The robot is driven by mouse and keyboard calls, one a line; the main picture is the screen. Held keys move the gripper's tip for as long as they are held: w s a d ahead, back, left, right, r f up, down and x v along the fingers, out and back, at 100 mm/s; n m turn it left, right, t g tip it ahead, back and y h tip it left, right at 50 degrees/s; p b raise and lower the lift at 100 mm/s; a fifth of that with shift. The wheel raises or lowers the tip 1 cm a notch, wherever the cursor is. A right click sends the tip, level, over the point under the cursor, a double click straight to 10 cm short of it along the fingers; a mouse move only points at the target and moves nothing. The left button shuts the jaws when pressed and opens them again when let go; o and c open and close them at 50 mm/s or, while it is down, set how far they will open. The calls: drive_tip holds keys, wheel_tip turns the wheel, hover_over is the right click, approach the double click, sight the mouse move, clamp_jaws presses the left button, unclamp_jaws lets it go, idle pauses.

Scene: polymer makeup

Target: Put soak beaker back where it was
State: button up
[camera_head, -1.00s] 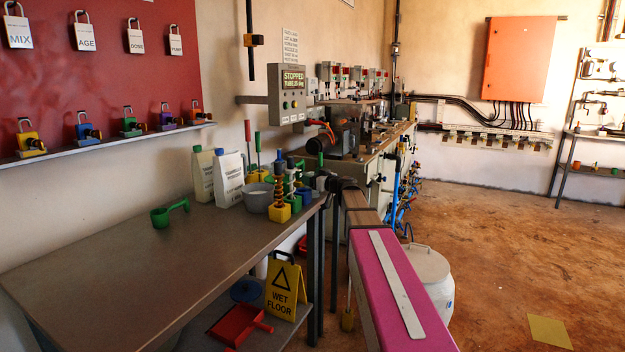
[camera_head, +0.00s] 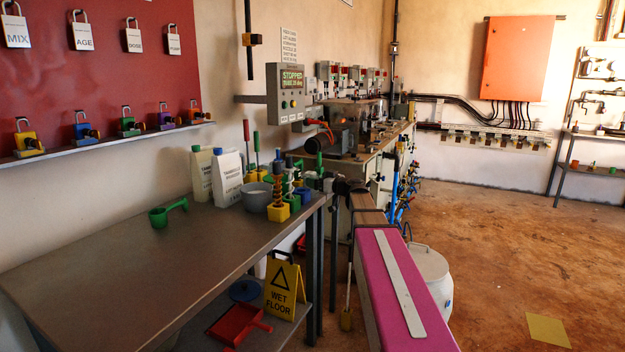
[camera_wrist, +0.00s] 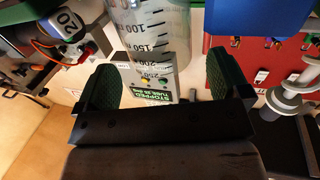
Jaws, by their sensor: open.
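A clear beaker (camera_wrist: 155,30) with printed graduations shows upside down in the wrist view, at the top middle. It lies in front of my gripper (camera_wrist: 160,75), whose green-padded fingers are spread apart, one to each side of the beaker's near end. I cannot tell whether either pad touches it. In the head view my gripper is a small dark shape at the far end of my pink arm, near the table's right end, and its fingers are not clear. I cannot make out the beaker in the head view.
The grey table (camera_head: 130,265) holds a green scoop (camera_head: 169,212), white bottles (camera_head: 228,180), a grey tub (camera_head: 256,197) and coloured tool stands at its right end. A control box reading STOPPED (camera_head: 288,92) is on the wall beyond. The table's front is clear.

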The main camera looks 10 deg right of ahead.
drive_tip(key=v, duration=0.7)
drive_tip(key=shift+s+d, duration=0.25)
drive_tip(key=shift+s, duration=0.1)
